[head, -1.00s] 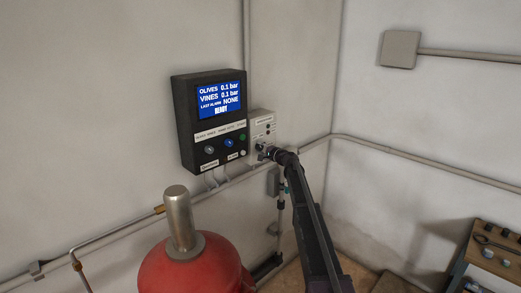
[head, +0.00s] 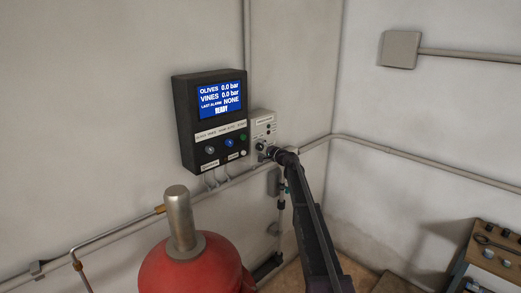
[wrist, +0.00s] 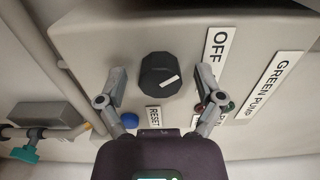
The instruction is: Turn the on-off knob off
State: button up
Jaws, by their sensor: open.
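The on-off knob (wrist: 160,74) is black and faceted, with a white pointer mark. In the head view my gripper (head: 272,154) is at the lower part of the light grey control box (head: 264,125), and the knob is small there.
A RESET label (wrist: 153,115) and a blue button (wrist: 83,127) are close to the left finger. A black panel (head: 186,130) with a lit screen hangs left of the box. A pipe (head: 120,232) runs below. A red tank (head: 190,268) stands in front.

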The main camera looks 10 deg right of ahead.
jog(key=shift+s, duration=0.1)
jog(key=v, duration=1.2)
jog(key=shift+a, duration=0.1)
dwell(0.3)
jog(key=s+a+f+n+g+h+b, duration=0.1)
jog(key=s+a+f+n+g, duration=0.3)
jog(key=s, duration=0.5)
jog(key=s+a+f+n+g+h+b, duration=0.1)
jog(key=s+a+f+g+b, duration=0.1)
jog(key=s+a+f, duration=0.4)
jog(key=s+a+f+n+g+h+b, duration=0.1)
jog(key=s+a+f+n+g, duration=0.15)
jog(key=s+f, duration=0.6)
jog(key=s+d+f+n+g+h+b, duration=0.1)
jog(key=s+f+g+h, duration=0.1)
jog(key=s, duration=0.7)
jog(key=s+d+f+n+g+h+b, duration=0.1)
jog(key=s+d+f+g+h, duration=0.1)
jog(key=s, duration=0.7)
jog(key=s+d+f+n+g+h+b, duration=0.1)
jog(key=s+d+f+g+h, duration=0.1)
jog(key=s, duration=0.8)
jog(key=shift+d+f+h, duration=0.2)
jog(key=shift+f+h, duration=0.6)
